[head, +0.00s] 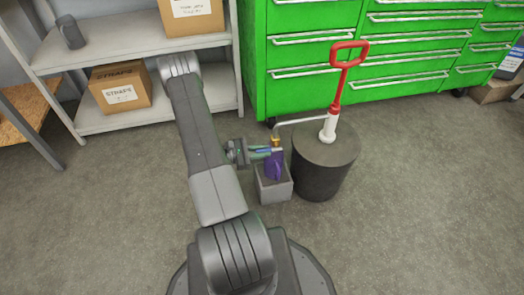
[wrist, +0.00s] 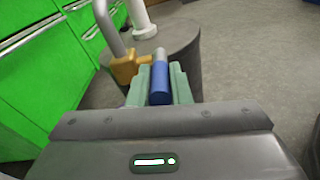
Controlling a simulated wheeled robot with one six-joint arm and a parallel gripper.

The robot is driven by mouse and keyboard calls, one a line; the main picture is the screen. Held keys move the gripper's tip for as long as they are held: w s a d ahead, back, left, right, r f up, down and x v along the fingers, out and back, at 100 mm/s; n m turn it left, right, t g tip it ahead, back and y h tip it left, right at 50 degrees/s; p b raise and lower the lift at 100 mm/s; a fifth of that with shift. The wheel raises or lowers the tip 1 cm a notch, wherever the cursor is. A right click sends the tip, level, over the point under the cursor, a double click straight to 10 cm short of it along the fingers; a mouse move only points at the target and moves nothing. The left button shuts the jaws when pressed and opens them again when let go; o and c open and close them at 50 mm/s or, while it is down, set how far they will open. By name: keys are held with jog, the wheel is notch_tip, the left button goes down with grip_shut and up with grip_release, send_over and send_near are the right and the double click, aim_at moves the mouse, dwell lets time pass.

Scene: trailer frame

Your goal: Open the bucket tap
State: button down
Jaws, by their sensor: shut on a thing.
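The tap has a brass body (head: 275,141) at the end of a grey pipe that comes from a pump. In the wrist view its brass body (wrist: 125,68) is just left of my fingers. Its blue handle (wrist: 160,84) lies between my two green fingers, with a grey piece past its far end. My gripper (head: 266,152) reaches the tap from the left and is shut on the blue handle; it also shows in the wrist view (wrist: 160,90). A purple container (head: 273,167) is below the tap, on a grey block (head: 276,190). Its inside is hidden.
The pump with a red handle (head: 346,65) and white base (head: 328,128) stands on a dark drum (head: 322,172) right of the tap. Green drawer cabinets (head: 290,30) are behind. A shelf (head: 150,118) with boxes is at left. The floor at right is clear.

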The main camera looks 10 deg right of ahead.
aim_at(277, 148)
jog(key=shift+d+r+y+p, duration=0.15)
jog(key=shift+r+y+p, duration=0.85)
jog(key=shift+y, duration=0.2)
jog(key=y, duration=0.1)
jog(key=r+y+p, duration=0.1)
jog(key=shift+d+y, duration=0.35)
jog(key=shift+y, duration=0.05)
jog(key=y, duration=0.1)
jog(key=d+r+y+p, duration=0.1)
jog(key=y, duration=0.1)
jog(key=shift+d+r+y, duration=0.2)
jog(key=shift+r+y, duration=0.05)
jog(key=shift+y, duration=0.15)
jog(key=shift+d+r+y+p, duration=0.15)
jog(key=shift+d+y+p, duration=0.3)
jog(key=shift+y, duration=0.45)
jog(key=c, duration=1.3)
grip_release()
jog(key=shift+c, duration=0.2)
jog(key=shift+a, duration=0.1)
